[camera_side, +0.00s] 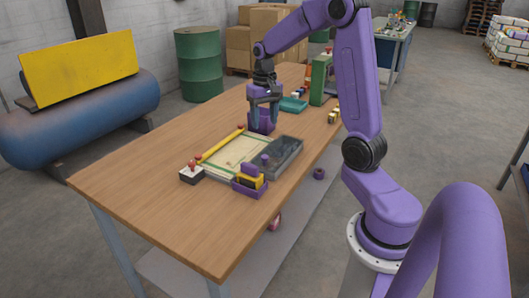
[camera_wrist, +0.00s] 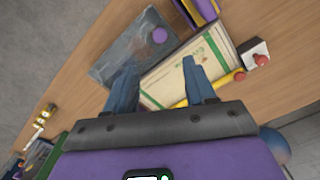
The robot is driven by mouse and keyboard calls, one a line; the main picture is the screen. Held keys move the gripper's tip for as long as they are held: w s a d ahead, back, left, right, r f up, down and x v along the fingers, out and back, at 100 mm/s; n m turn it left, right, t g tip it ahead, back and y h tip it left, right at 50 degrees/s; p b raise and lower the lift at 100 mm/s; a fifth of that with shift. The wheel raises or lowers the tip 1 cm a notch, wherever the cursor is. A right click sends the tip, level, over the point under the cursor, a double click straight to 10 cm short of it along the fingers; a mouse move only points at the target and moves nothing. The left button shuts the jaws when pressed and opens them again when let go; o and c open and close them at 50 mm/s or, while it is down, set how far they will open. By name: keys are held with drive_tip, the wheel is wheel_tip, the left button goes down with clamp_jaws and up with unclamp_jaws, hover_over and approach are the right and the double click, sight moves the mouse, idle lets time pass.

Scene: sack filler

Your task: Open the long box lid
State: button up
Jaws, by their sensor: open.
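The long box (camera_side: 284,155) is dark grey and see-through, with a purple knob (camera_side: 265,157) on its top. It lies on the wooden table beside a flat board and looks covered. In the wrist view the box (camera_wrist: 118,52) is at upper left, its knob (camera_wrist: 159,34) beyond my fingertips. My gripper (camera_side: 265,122) points down above the table, behind the box in the side view, apart from it. In the wrist view my gripper (camera_wrist: 160,68) has its two fingers spread, with nothing held between them. The lid's edges are too small to make out.
A pale green-edged board or sack (camera_side: 232,153) with a yellow rod (camera_side: 220,144) lies left of the box. A purple holder (camera_side: 249,187) and a red-knobbed white-and-black block (camera_side: 191,174) are at the front. A teal tray (camera_side: 293,105) lies behind. The table's left front is clear.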

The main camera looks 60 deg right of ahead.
sight(265, 155)
wheel_tip(265, 155, down, 12)
drive_tip(key=shift+f, duration=0.15)
idle(0.3)
clamp_jaws()
drive_tip(key=shift+d, duration=0.1)
